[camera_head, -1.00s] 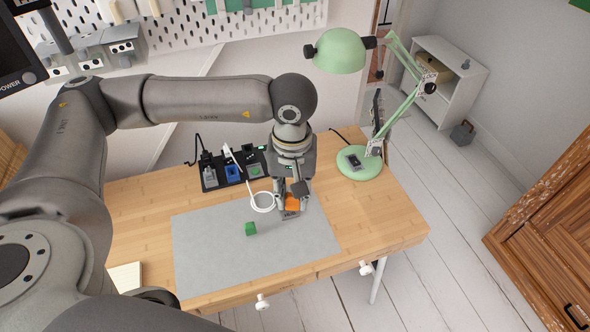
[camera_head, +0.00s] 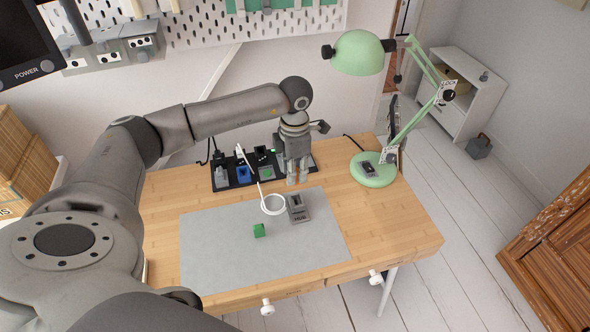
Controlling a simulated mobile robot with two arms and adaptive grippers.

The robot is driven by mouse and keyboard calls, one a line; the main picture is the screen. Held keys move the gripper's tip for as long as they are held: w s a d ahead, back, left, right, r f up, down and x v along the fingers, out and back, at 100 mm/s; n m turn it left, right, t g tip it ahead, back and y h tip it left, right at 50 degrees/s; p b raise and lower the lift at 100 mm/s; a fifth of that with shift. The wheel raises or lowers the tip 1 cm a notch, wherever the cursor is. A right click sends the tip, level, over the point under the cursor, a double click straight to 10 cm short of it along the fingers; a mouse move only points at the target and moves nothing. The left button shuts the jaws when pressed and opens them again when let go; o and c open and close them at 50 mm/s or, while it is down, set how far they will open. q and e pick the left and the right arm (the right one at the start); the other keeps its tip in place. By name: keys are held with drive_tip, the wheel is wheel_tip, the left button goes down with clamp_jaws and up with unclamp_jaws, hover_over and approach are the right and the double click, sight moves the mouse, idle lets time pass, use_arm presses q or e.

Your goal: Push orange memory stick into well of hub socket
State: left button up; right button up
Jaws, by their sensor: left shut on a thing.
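The grey hub socket (camera_head: 298,214) stands on the grey mat, with a dark opening in its top and a white cable looping off its left side. My left gripper (camera_head: 297,181) points down just behind the hub, near the right end of the black dock strip, apart from the hub. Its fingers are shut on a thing. My right gripper is not in view.
The black dock strip (camera_head: 230,183) holds blue, grey and green pieces behind the mat. A green lamp (camera_head: 373,172) stands at the right. The front of the mat is clear.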

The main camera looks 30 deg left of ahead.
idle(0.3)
use_arm(q)
drive_tip(key=shift+f+b, duration=2.35)
drive_tip(key=shift+f, duration=0.6)
drive_tip(key=shift+f+b, duration=1.45)
drive_tip(key=shift+f, duration=0.1)
drive_tip(key=o, duration=0.5)
drive_tip(key=shift+f, duration=0.1)
drive_tip(key=o, duration=0.6)
drive_tip(key=shift+d, duration=0.1)
